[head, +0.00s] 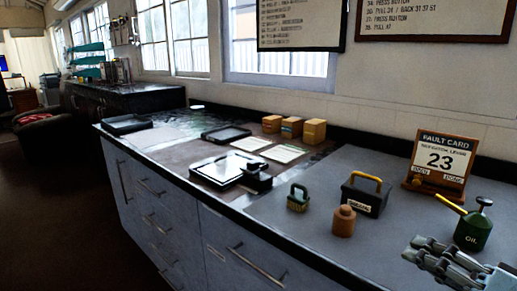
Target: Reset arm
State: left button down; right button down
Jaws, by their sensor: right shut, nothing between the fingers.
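My right gripper (432,252) is at the lower right of the head view, above the near right part of the grey counter (285,235). Its metal fingers are shut with nothing between them. It is just in front of and left of a green oil can (473,232) with a yellow spout. My left gripper is not in view. No lever frame shows in this view.
A fault card reading 23 (440,160) stands at the back right. Trays, papers and yellow boxes (314,131) lie farther left.

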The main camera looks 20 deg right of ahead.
jog(key=s+a+f+n+g+h, duration=0.1)
jog(key=s+a+f+n+g, duration=0.1)
jog(key=a+f+n+g, duration=0.75)
jog(key=s+r+n+g+h, duration=0.25)
jog(key=s+g+h, duration=0.2)
jog(key=s, duration=0.25)
jog(key=s+d+f+g+b, duration=0.1)
jog(key=s+f, duration=0.1)
jog(key=f, duration=1.3)
jog(key=s+d+f+g+b, duration=0.1)
jog(key=f+b, duration=0.1)
jog(key=f, duration=1.4)
jog(key=s+f+b, duration=0.1)
jog(key=s+f, duration=1.4)
jog(key=s, duration=0.2)
jog(key=shift+s+d+f+m+g+y+b, duration=0.3)
jog(key=shift+d+m+y+b, duration=0.05)
jog(key=shift+d+m, duration=0.05)
